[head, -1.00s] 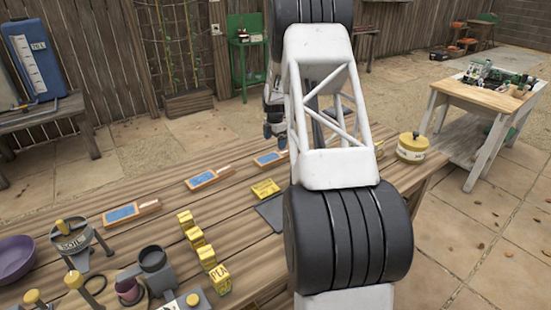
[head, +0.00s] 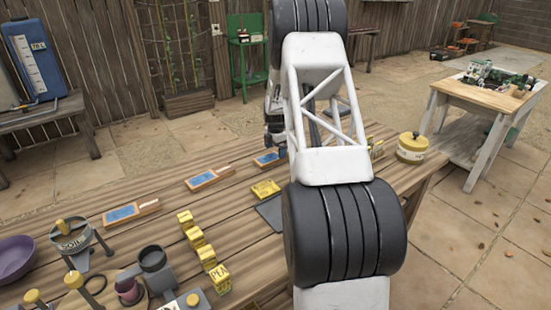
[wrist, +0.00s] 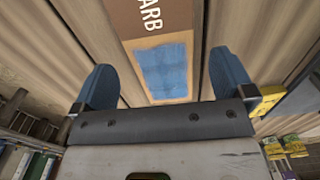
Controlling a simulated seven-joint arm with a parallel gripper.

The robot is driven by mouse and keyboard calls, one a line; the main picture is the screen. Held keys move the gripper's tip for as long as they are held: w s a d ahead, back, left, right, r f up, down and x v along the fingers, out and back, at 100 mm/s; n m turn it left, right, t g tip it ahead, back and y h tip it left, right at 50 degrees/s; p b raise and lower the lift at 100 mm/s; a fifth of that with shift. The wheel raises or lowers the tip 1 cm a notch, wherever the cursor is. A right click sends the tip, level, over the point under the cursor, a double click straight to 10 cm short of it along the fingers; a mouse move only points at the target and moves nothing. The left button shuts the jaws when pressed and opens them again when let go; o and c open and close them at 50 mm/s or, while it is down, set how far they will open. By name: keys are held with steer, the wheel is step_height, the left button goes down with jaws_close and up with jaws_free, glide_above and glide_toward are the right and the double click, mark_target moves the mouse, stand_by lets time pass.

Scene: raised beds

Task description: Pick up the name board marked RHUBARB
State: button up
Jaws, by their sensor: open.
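A wooden name board (wrist: 163,72) with a blue panel lies on the slatted bench in the wrist view. The letters "ARB" show on its brown part, and the rest of the word is cut off at the top edge. My gripper (wrist: 165,80) is open, with one blue finger to each side of the board's blue panel and nothing held. In the head view my gripper (head: 276,140) is low over the far side of the bench, beside the farthest board (head: 267,160). My arm hides part of that area, and the lettering there is too small to read.
Two similar boards lie nearer, one in the middle (head: 209,179) and one at left (head: 131,212). Several yellow blocks (head: 207,257) stand in a row. A yellow lidded pot (head: 412,149) stands at right. Pots and tools crowd the bench's near left.

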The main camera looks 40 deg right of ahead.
mark_target(276, 155)
steer(key=shift+f, duration=1.5)
steer(key=c, duration=1.1)
steer(key=shift+r, duration=0.1)
steer(key=shift+r, duration=4.95)
